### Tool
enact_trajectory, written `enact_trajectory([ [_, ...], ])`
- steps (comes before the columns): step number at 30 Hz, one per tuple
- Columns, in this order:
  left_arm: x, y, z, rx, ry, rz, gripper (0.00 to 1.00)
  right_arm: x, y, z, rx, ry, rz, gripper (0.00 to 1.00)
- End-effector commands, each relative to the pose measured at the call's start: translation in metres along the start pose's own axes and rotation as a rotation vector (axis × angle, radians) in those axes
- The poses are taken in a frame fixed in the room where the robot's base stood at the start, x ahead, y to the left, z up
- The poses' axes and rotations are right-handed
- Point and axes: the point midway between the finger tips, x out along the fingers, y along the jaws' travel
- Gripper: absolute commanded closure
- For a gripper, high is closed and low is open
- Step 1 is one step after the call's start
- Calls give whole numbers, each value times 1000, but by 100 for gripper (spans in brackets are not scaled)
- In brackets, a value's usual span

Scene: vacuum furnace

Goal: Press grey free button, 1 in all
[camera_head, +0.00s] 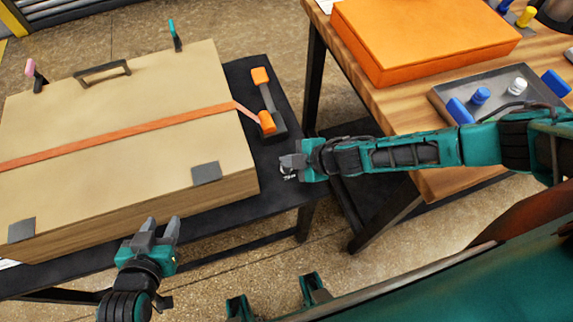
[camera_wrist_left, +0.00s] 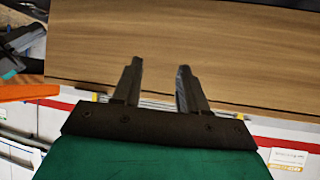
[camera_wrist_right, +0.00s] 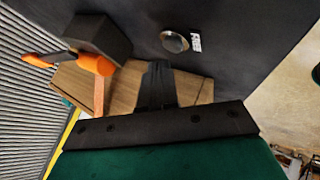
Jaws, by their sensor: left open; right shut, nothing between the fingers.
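The grey free button (camera_wrist_right: 174,41) is a round metal disc on a dark surface in the right wrist view, beside a small white label (camera_wrist_right: 195,40). My right gripper (camera_wrist_right: 157,66) is shut and empty. Its fingertips appear just below and left of the button in that view, with no contact that I can make out. In the head view, my right gripper (camera_head: 286,163) is over the right part of the black table (camera_head: 272,180) and the button itself cannot be made out. My left gripper (camera_head: 160,228) is open and empty in front of the wooden box, also in the left wrist view (camera_wrist_left: 155,80).
A large wooden box (camera_head: 100,110) with an orange strap (camera_head: 120,136) covers most of the black table. An orange-and-black ratchet (camera_head: 270,100) lies beside it. A wooden bench (camera_head: 395,98) at right bears an orange case (camera_head: 420,38) and a grey tray (camera_head: 440,100).

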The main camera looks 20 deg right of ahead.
Motion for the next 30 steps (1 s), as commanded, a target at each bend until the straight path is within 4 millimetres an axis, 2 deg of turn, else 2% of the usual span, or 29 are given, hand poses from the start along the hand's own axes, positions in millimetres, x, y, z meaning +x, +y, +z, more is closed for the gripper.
enact_trajectory([
  [30,4,0,4,0,2,0,57,9,-7,6,0,0,0,100],
])
